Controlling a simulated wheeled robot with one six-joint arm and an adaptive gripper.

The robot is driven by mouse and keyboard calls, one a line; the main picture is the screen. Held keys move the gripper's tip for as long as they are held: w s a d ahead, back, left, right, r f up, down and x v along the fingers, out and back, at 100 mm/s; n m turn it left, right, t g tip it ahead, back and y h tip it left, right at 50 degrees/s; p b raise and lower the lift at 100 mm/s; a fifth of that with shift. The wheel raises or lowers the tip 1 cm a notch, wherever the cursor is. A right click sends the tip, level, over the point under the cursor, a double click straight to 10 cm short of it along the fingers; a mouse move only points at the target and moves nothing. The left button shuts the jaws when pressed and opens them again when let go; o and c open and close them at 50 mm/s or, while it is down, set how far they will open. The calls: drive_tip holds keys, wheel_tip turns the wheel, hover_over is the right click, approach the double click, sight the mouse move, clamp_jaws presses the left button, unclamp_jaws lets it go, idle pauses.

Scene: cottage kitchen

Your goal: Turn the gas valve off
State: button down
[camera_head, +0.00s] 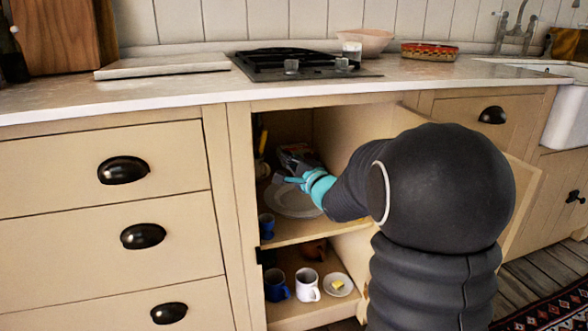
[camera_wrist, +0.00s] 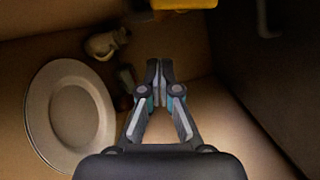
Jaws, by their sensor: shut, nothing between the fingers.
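My gripper (camera_head: 284,180) reaches into the open cupboard under the hob. In the wrist view my gripper (camera_wrist: 160,68) is shut with its fingertips together and nothing between them. A yellow part (camera_wrist: 183,4) shows at the top edge of the wrist view, beyond the fingertips and apart from them. A narrow yellow upright piece (camera_head: 262,142) shows inside the cupboard at its left side in the head view. It may belong to the gas valve, but its shape and handle position cannot be made out.
A pale plate (camera_wrist: 58,88) and a small white vessel (camera_wrist: 102,44) lie left of the fingers. Mugs, including a white mug (camera_head: 307,284), stand on the lower shelf. The cupboard frame (camera_head: 240,200) bounds the opening closely at left. The hob (camera_head: 290,65) is above.

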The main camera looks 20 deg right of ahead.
sight(262, 141)
drive_tip(key=shift+w+a+r, duration=0.15)
drive_tip(key=shift+a+r, duration=0.05)
drive_tip(key=shift+a, duration=0.5)
drive_tip(key=shift+w+a+r, duration=0.15)
drive_tip(key=shift+w+a, duration=0.05)
drive_tip(key=shift+a, duration=0.45)
drive_tip(key=shift+w+a+r, duration=0.15)
drive_tip(key=shift+a+r, duration=0.05)
drive_tip(key=shift+a, duration=0.5)
